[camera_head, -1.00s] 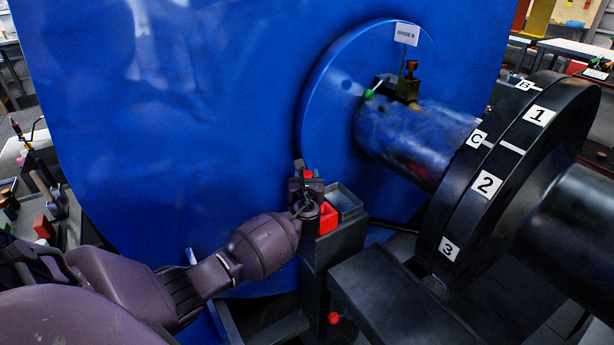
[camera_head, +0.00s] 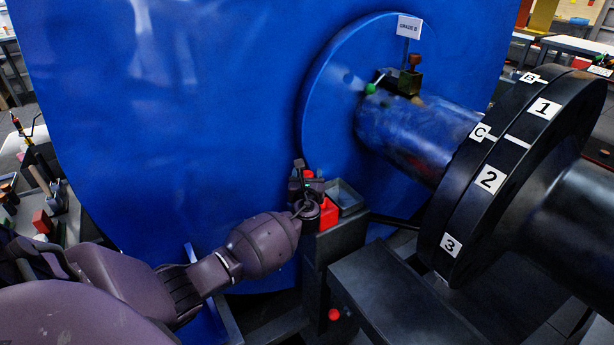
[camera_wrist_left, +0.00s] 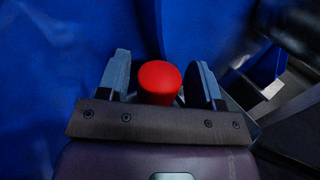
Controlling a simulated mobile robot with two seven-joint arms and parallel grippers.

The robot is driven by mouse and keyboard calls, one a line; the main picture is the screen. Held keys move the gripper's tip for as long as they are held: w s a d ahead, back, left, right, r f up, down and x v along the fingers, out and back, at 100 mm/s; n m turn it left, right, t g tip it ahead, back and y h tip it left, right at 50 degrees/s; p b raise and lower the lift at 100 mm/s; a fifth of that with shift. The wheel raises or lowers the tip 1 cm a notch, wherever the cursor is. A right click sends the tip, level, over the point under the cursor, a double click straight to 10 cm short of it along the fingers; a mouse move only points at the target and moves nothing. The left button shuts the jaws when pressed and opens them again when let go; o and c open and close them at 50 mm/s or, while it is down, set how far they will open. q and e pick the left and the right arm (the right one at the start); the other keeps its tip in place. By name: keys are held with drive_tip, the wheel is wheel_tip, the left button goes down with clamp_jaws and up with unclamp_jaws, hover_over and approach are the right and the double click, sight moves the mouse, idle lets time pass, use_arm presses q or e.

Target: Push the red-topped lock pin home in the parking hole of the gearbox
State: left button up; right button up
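In the left wrist view, a red round cap (camera_wrist_left: 159,82), which looks like the top of the lock pin, stands between my two fingers. My left gripper (camera_wrist_left: 162,78) is open around it: a narrow blue gap shows on the left side, and the right finger is very close or touching. In the head view, the red cap (camera_head: 308,174) shows at my left gripper (camera_head: 307,188), in front of the blue gearbox (camera_head: 180,120). The pin's shaft and the parking hole are hidden. My right gripper is not in view.
A grey open box (camera_head: 347,197) and a red block (camera_head: 328,214) stand right beside the gripper. A shaft (camera_head: 415,130) leads to a black numbered coupling (camera_head: 510,165) on the right. A red ball knob (camera_head: 333,314) sits lower down.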

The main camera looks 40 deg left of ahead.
use_arm(q)
drive_tip(key=shift+o, duration=0.8)
drive_tip(key=shift+f, duration=0.15)
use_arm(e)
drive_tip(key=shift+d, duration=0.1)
use_arm(q)
drive_tip(key=shift+s+f, duration=0.1)
drive_tip(key=shift+f, duration=0.05)
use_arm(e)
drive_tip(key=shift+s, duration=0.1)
use_arm(q)
drive_tip(key=p+v, duration=0.2)
drive_tip(key=v, duration=0.8)
drive_tip(key=shift+s+d+r, duration=0.25)
drive_tip(key=shift+d, duration=0.05)
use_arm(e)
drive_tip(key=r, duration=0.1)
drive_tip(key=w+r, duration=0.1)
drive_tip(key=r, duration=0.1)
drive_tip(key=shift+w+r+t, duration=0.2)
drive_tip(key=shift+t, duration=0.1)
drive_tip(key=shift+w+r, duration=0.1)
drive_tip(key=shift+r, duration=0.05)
